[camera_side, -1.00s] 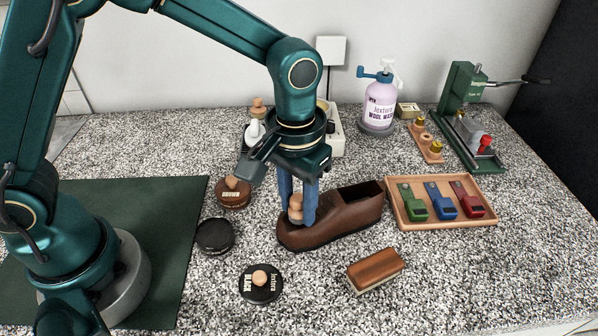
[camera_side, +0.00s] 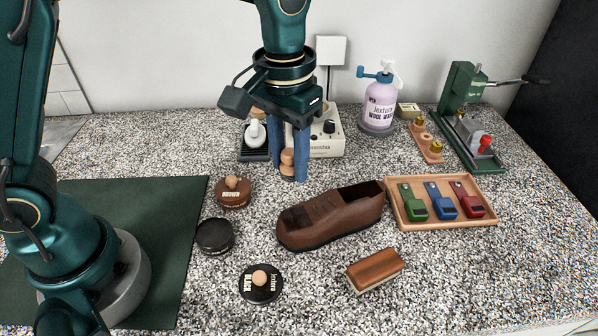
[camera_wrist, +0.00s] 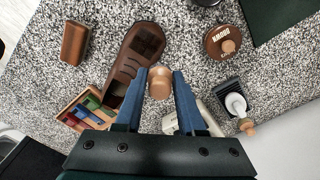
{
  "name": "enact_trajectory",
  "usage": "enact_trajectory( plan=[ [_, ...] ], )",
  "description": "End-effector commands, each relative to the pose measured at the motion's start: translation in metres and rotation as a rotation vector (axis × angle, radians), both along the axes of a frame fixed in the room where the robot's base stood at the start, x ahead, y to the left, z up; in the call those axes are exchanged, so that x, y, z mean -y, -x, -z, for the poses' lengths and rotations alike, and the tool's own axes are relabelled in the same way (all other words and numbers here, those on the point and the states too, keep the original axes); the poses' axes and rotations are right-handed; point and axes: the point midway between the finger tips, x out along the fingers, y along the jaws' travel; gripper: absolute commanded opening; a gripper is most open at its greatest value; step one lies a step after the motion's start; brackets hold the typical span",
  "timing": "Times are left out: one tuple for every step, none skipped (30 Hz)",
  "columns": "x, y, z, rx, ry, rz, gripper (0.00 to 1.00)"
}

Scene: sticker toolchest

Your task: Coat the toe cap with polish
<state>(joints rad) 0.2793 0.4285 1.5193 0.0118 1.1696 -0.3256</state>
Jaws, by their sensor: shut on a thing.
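A brown leather shoe (camera_side: 332,217) lies on the speckled counter, its toe at the left, with a darker patch over the toe area; it also shows in the wrist view (camera_wrist: 122,72). My gripper (camera_side: 289,170) is shut on a small round wooden applicator (camera_side: 287,160), which also shows between the blue fingers in the wrist view (camera_wrist: 160,83). It holds the applicator upright, behind the shoe and apart from it. A brown polish tin with a wooden knob (camera_side: 232,192) and a black polish tin with a knob (camera_side: 261,284) stand left and in front of the shoe.
An open dark tin (camera_side: 215,236) sits left of the shoe. A wooden brush (camera_side: 375,270) lies in front. A wooden tray (camera_side: 443,225) holds green, blue and red items. A pump bottle (camera_side: 379,107) and a cream-coloured device (camera_side: 328,138) stand behind.

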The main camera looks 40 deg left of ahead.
Motion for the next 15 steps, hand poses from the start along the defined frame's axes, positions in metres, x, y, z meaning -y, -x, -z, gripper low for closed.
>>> enact_trajectory(
  plan=[
    [0.0,-0.001,-0.005,0.004,0.001,0.0,0.0],
    [0.0,-0.001,-0.008,0.004,0.001,0.0,0.0],
    [0.0,-0.001,-0.011,0.003,0.001,0.0,0.0],
    [0.0,-0.001,-0.013,0.003,0.001,0.0,0.0],
    [0.0,0.0,-0.015,0.002,0.001,0.0,0.0],
    [0.0,0.0,-0.016,0.001,0.0,0.0,0.0],
    [0.0,0.0,-0.017,0.001,0.0,0.0,0.0],
    [0.0,0.0,-0.018,0.001,0.0,0.0,0.0],
    [0.0,0.0,-0.018,0.001,0.0,0.0,0.0],
    [0.0,0.0,-0.018,0.001,0.0,0.0,0.0],
    [0.0,0.0,-0.018,0.0,0.0,0.0,0.0],
    [0.0,0.0,-0.018,0.0,0.0,0.0,0.0],
    [0.0,0.0,-0.018,0.0,0.0,0.0,0.0],
    [0.0,0.0,-0.018,0.0,0.0,0.0,0.0],
    [0.0,0.0,-0.018,0.0,0.0,0.0,0.0]
  ],
)
